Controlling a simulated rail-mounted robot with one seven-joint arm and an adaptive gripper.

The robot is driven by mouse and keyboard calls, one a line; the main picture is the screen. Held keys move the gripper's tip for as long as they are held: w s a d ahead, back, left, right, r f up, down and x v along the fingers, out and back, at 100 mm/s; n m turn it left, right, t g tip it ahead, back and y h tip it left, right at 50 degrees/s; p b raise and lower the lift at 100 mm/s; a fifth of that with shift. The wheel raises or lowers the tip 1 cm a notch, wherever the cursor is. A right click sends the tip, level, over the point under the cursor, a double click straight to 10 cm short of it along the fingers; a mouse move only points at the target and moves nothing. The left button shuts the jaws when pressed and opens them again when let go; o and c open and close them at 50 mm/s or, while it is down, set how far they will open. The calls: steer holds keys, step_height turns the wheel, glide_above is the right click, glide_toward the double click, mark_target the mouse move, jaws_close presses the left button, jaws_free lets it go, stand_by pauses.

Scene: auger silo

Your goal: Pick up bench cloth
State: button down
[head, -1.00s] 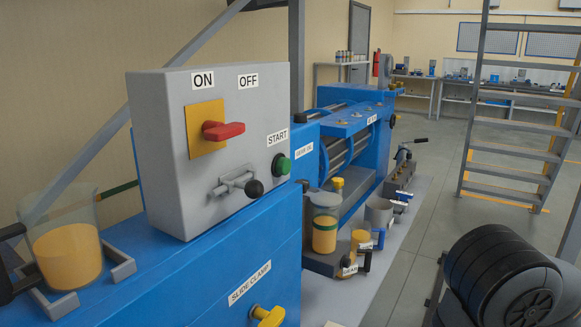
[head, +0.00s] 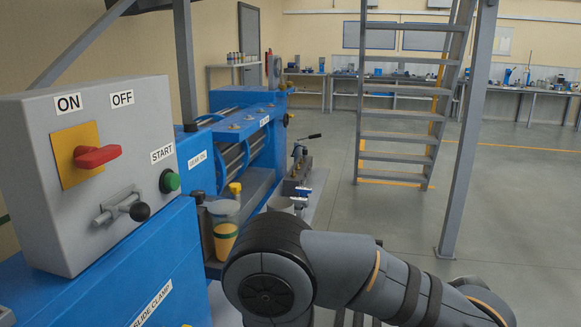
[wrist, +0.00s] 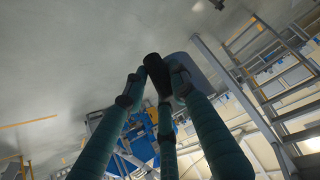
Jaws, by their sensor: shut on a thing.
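My gripper (wrist: 158,78) shows in the wrist view, with long teal fingers and dark tips drawn together. A smooth pale grey thing (wrist: 196,72) lies at the fingertips, partly behind the right finger, and the gripper is shut on it. I cannot tell from its shape whether it is the bench cloth. In the head view my gripper is out of frame; only my arm shows. No other cloth can be made out.
The blue machine (head: 150,255) with its grey control box (head: 105,170) stands at left. A cup of yellow material (head: 224,238) stands beside it, close to my arm. A ladder (head: 405,135) and a grey post (head: 468,130) stand beyond. The floor (head: 520,200) at right is clear.

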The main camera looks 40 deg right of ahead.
step_height(320, 180, up, 19)
steer(key=p, duration=1.8)
